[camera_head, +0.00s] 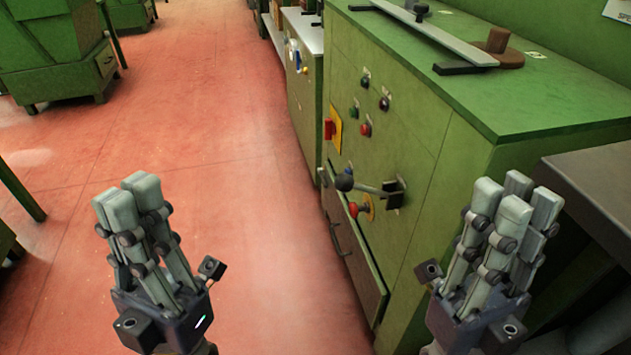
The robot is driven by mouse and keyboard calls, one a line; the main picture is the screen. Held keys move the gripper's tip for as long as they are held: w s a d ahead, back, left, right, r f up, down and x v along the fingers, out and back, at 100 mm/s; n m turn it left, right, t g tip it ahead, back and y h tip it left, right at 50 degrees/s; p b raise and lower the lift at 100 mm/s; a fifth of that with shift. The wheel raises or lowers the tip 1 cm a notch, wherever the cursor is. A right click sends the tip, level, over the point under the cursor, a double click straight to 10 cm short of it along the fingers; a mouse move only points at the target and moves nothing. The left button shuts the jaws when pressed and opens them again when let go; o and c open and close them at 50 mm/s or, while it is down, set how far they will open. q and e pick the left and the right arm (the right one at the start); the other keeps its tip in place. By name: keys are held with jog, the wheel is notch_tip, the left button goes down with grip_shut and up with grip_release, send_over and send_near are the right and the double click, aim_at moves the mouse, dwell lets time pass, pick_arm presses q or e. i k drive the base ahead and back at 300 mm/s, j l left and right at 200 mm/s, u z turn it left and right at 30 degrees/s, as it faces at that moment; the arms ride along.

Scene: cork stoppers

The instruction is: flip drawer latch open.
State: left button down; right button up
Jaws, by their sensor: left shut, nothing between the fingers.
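A green machine cabinet (455,90) stands on the right. Low on its front is a drawer (365,262) with a dark bar handle (337,238); the drawer looks closed. Just above it, a metal lever with a dark ball knob (345,182) sticks out to the left from a black mount (393,194); it may be the latch. My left gripper (131,192) is shut and empty over the red floor, well left of the cabinet. My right gripper (515,198) is in front of the cabinet's near side, right of the lever and apart from it; its finger opening is unclear.
A red switch on a yellow plate (335,130), several small buttons and a red knob (354,209) are on the cabinet front. A dark table (605,185) stands at the right edge. Red floor (235,190) is clear between my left gripper and the cabinet.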

aim_at(321, 171)
jog(key=i+j, duration=0.3)
jog(key=j, duration=0.2)
jog(key=i+j, duration=0.3)
jog(key=j, duration=0.15)
jog(key=i+j, duration=0.3)
jog(key=j, duration=0.2)
jog(key=i+j, duration=0.3)
jog(key=j, duration=0.2)
jog(key=z, duration=1.75)
jog(key=i+l, duration=0.3)
jog(key=i, duration=0.15)
